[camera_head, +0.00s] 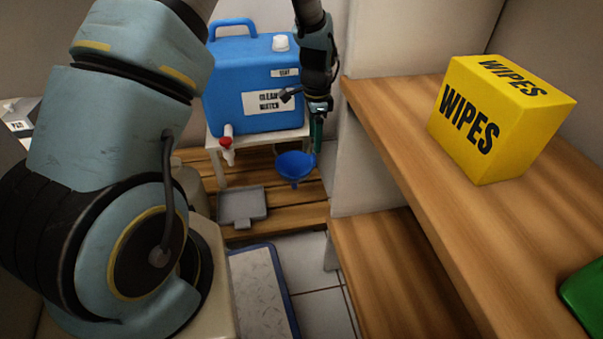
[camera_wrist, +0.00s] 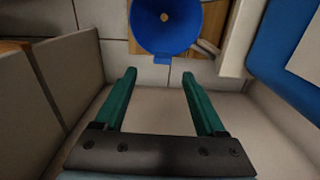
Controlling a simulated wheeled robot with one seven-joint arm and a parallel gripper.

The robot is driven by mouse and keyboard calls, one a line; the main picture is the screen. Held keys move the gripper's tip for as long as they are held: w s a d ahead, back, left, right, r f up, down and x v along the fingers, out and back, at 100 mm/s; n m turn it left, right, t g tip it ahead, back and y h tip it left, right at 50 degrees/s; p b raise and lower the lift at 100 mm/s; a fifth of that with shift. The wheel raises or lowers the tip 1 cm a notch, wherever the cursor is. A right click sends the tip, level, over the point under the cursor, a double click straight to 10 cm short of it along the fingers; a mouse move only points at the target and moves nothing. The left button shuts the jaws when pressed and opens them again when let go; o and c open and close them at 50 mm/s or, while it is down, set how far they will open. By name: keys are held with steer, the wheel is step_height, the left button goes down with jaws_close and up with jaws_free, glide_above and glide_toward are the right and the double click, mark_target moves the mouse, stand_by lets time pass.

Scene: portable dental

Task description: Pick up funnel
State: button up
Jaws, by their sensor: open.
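The blue funnel (camera_head: 294,166) is in front of the water container's stand in the head view, its wide mouth facing up. In the wrist view the funnel (camera_wrist: 166,24) is at the top, with its round hole visible and a small tab on its near rim. My gripper (camera_head: 317,148) points down just right of the funnel in the head view. In the wrist view my gripper (camera_wrist: 158,80) shows two green fingers spread apart, with nothing between them. The funnel's tab lies just beyond the fingertips. What holds the funnel up is hidden.
A blue water container (camera_head: 255,90) with a red-handled tap (camera_head: 227,146) stands on a white stand (camera_head: 232,174) behind. A grey tray (camera_head: 242,206) lies on the wooden slats. A white wall panel (camera_head: 352,165) is close on the right. A yellow wipes box (camera_head: 490,125) sits on the wooden shelf.

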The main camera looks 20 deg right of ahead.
mark_target(315, 156)
step_height(315, 156, down, 8)
steer(key=b, duration=0.3)
steer(key=shift+w+d+b, duration=0.15)
steer(key=shift+b, duration=0.25)
steer(key=shift+r, duration=0.15)
steer(key=shift+c, duration=0.3)
jaws_close()
